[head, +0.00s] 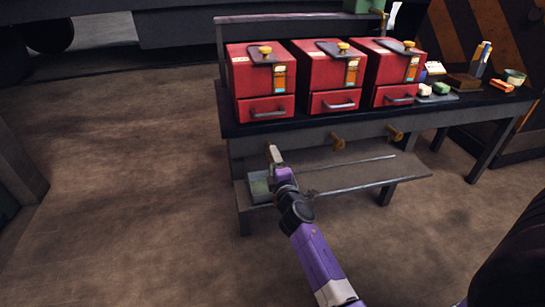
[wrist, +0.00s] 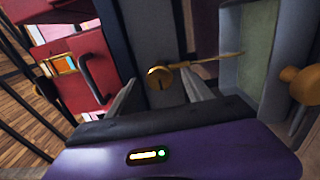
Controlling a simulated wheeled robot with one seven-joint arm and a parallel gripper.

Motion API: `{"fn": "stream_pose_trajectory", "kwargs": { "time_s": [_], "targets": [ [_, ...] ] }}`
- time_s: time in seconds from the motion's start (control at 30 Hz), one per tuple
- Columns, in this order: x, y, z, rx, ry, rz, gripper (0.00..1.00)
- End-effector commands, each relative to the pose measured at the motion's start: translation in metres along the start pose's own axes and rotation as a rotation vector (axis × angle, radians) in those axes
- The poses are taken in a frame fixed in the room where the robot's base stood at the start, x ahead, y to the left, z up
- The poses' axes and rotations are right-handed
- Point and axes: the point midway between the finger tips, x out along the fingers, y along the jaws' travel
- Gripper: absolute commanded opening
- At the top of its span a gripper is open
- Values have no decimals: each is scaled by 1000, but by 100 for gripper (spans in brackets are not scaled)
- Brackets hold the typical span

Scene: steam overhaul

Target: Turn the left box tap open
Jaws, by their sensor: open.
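Three red boxes stand in a row on the dark bench; the left box (head: 250,82) is nearest my gripper. The left box tap, a brass piece with a round knob and a thin stem (wrist: 160,77), shows in the wrist view between my fingertips. My gripper (head: 274,155) is open below the left box, at the bench's front. In the wrist view its two fingers (wrist: 160,95) stand apart on either side of the tap knob; I cannot tell whether they touch it. In the head view my gripper mostly hides this tap.
Two more brass taps, the middle one (head: 337,141) and the right one (head: 395,134), stick out under the bench front. A low shelf (head: 390,176) lies below, with a small tray (head: 259,188) and a long rod. Small items sit at the bench's right. Floor at left is clear.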

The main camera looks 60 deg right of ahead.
Motion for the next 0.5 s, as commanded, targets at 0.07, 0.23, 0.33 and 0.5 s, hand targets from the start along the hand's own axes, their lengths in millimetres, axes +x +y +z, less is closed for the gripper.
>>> {"fn": "stream_pose_trajectory", "kwargs": {
  "time_s": [0.07, 0.23, 0.33, 0.5],
  "targets": [
    [-15, -2, 0, -2, 2, -1, 59],
    [-38, -2, -1, -1, 2, -2, 59],
    [-45, -1, 0, -2, 1, -1, 59],
    [-49, 0, 0, -1, 0, 0, 59]
  ]
}}
